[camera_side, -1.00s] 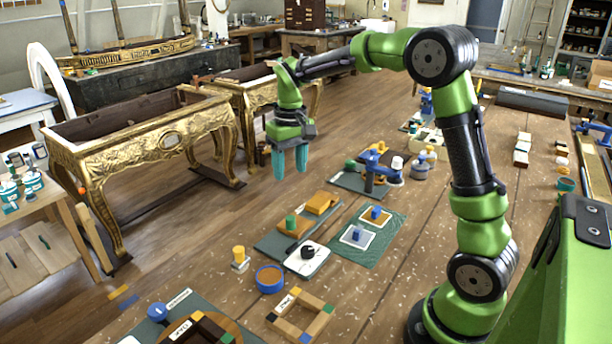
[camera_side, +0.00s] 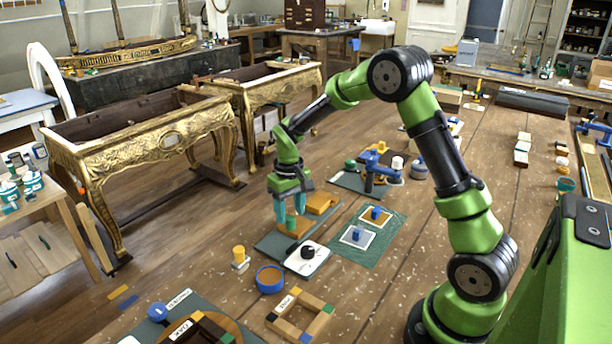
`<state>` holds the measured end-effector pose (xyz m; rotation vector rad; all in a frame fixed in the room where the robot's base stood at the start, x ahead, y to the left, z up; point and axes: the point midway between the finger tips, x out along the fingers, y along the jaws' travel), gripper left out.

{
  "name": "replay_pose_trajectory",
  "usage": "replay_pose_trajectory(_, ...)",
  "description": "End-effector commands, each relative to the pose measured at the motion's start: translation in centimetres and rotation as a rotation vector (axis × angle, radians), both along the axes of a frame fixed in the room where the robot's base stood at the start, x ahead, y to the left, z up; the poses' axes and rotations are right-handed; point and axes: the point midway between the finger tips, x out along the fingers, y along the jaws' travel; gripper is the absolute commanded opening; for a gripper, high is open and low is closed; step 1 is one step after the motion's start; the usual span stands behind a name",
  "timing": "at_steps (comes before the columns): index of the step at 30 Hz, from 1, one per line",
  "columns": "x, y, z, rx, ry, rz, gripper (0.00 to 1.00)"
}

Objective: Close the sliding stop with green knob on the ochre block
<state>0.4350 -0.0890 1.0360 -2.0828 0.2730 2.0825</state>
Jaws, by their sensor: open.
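The ochre block (camera_side: 322,202) sits on a dark green mat (camera_side: 268,243) near the table's left edge. An ochre slide piece (camera_side: 296,231) bearing a green knob (camera_side: 292,224) lies at its near left end. My gripper (camera_side: 290,218) points down over the green knob, its teal fingers open on either side of the knob. The fingers partly hide the knob, and I cannot tell whether they touch it.
A white plate with a black knob (camera_side: 307,252) lies just in front. Two pale squares with blue knobs (camera_side: 357,236) lie on a green cloth to the right. A blue-rimmed bowl (camera_side: 270,279) and a yellow-topped peg (camera_side: 239,254) stand nearer. A blue clamp-like fixture (camera_side: 376,165) stands behind.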

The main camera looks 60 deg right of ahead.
Motion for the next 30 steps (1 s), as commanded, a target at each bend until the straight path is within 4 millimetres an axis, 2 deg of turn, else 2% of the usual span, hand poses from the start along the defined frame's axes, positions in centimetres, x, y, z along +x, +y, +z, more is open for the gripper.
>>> replay_pose_trajectory(1, -0.1, 0.0, -0.8, 0.001, 0.004, -0.001, 0.52)
replay_pose_trajectory(6, 0.0, 0.0, -2.2, 0.001, 0.002, -0.002, 0.52)
replay_pose_trajectory(16, 0.0, 0.0, -2.4, 0.001, 0.000, -0.002, 0.52)
replay_pose_trajectory(26, 0.0, 0.0, -2.4, 0.000, 0.000, -0.001, 0.02)
replay_pose_trajectory(30, 0.0, 0.0, -2.3, 0.000, 0.000, -0.001, 0.00)
